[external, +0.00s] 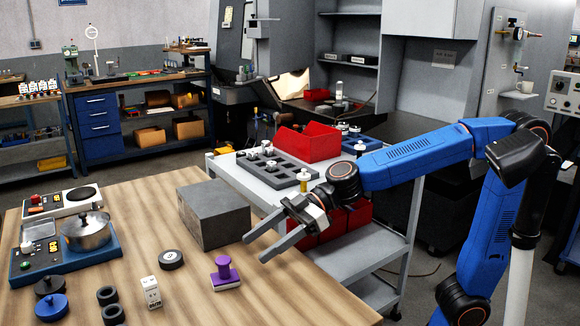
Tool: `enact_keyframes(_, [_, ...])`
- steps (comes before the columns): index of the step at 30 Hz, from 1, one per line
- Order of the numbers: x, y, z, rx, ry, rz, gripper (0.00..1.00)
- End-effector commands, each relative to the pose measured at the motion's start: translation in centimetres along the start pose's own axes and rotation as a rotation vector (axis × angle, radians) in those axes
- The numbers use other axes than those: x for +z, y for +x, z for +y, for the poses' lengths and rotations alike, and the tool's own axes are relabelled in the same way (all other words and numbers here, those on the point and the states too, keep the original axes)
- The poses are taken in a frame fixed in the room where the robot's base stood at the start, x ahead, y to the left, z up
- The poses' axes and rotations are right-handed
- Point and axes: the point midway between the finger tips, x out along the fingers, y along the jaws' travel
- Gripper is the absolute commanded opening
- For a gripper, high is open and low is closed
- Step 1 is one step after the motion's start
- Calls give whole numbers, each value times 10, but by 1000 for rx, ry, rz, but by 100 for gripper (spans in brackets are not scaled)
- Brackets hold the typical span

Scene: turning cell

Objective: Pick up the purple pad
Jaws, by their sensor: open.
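The purple pad (224,273) stands upright on the wooden table near its front middle. It has a round knob on top and a flat base with a pale lower edge. My gripper (256,248) is open and empty. Its two grey fingers point down and left, above the table's right part. The fingertips are to the right of the pad and apart from it.
A dark grey block (213,214) stands behind the pad. A white block (151,292) and a black disc (171,259) are left of it. A pot (86,232) sits on a blue cooker unit at the left. A grey cart (270,194) with trays stands behind the table.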

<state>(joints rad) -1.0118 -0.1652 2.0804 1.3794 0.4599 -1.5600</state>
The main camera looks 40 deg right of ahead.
Motion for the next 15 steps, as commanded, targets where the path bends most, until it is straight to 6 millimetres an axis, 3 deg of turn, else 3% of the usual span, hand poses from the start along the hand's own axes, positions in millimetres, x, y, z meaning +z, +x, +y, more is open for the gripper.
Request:
enact_keyframes(7, [1, 40, -1, -3, 1, -2, 58])
enact_keyframes(15, [0, 58, 0, 0, 1, -1, 58])
